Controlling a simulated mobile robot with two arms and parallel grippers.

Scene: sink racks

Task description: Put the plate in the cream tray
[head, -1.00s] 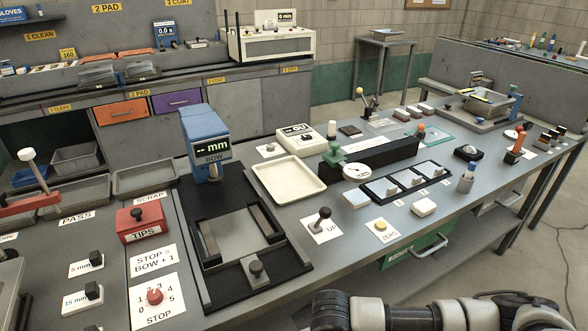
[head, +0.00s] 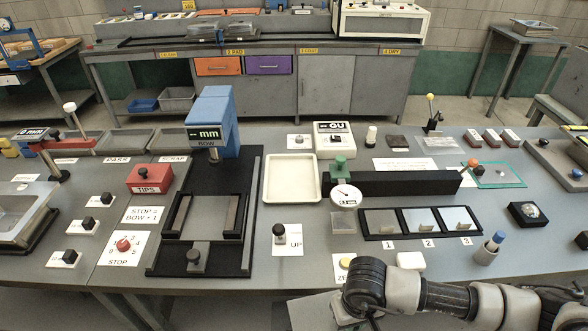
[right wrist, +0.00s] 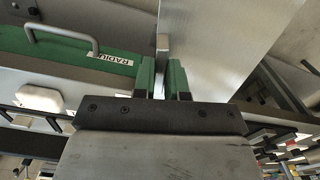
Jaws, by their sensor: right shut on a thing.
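The cream tray (head: 291,178) lies empty on the bench, right of the blue BOW gauge. In the right wrist view, my right gripper (right wrist: 161,80) has its green fingers shut on the tab of a flat grey plate (right wrist: 225,35). In the head view, my right arm reaches in from the lower right, and a grey sheet that looks like this plate (head: 307,312) shows under my wrist at the bench's front edge. It is nearer to me than the tray and slightly right of it. My fingertips are hidden there. My left gripper is not in view.
The UP lever (head: 279,232) is in front of the tray. Numbered frames (head: 422,222) and a dial (head: 346,196) lie farther right. A green drawer (right wrist: 60,65) is below.

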